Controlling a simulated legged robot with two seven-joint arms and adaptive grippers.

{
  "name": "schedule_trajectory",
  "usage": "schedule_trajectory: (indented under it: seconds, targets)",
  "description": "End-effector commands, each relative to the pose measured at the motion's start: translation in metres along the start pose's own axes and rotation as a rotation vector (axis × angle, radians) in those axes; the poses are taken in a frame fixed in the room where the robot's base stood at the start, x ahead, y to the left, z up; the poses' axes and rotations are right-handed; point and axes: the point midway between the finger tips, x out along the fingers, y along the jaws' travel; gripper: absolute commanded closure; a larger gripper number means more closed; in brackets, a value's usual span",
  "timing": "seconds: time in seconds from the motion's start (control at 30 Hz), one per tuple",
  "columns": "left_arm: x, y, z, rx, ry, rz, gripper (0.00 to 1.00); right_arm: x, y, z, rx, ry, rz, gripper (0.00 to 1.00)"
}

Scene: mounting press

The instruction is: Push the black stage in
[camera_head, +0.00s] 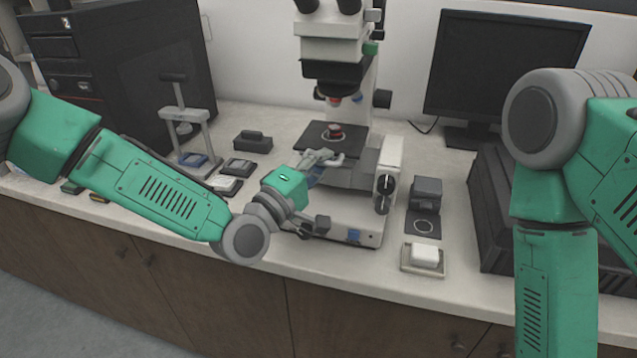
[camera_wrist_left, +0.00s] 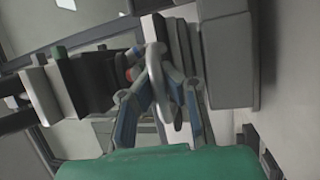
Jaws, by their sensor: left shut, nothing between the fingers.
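The black stage (camera_head: 313,137) is a flat dark plate on the microscope (camera_head: 345,221), below its objectives. A small red and metallic round piece (camera_head: 334,131) sits on the stage. My left gripper (camera_head: 338,157) is shut and empty at the stage's front edge; I cannot tell whether it touches. In the left wrist view its closed fingers (camera_wrist_left: 155,65) point toward the microscope, and the stage is hard to make out behind them. Of my right arm only upper links show, at the right of the head view; its gripper is out of view.
A small hand press (camera_head: 186,125) and several small dark blocks stand left of the microscope. A dark block on a mat (camera_head: 426,192) and a white block in a tray (camera_head: 425,255) lie to its right. A monitor (camera_head: 500,65) stands behind. The counter's front edge is bare.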

Motion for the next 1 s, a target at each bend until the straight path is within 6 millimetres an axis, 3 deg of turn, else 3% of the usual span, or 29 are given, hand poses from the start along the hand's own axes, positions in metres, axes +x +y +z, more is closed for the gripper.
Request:
schedule_trajectory:
  seconds: [0.03, 0.3, 0.4, 0.77, 1.0]
  targets:
    - [-0.002, -0.009, -0.003, 0.000, 0.006, -0.018, 1.00, 0.002, 0.000, 0.000, 0.000, 0.000, 0.000, 0.69]
    - [-0.002, -0.009, -0.001, -0.002, 0.001, -0.022, 0.98, 0.000, 0.000, 0.000, 0.000, 0.001, 0.000, 0.69]
    - [-0.002, -0.008, 0.000, -0.002, 0.000, -0.021, 0.69, 0.000, 0.000, 0.000, 0.000, 0.001, 0.000, 0.69]
    - [-0.004, -0.003, 0.003, 0.001, -0.003, -0.013, 0.69, -0.001, 0.000, 0.002, 0.000, 0.003, 0.000, 0.69]
    - [-0.042, -0.004, 0.001, -0.002, -0.001, -0.015, 0.69, -0.001, 0.000, 0.002, 0.000, 0.003, 0.000, 0.69]
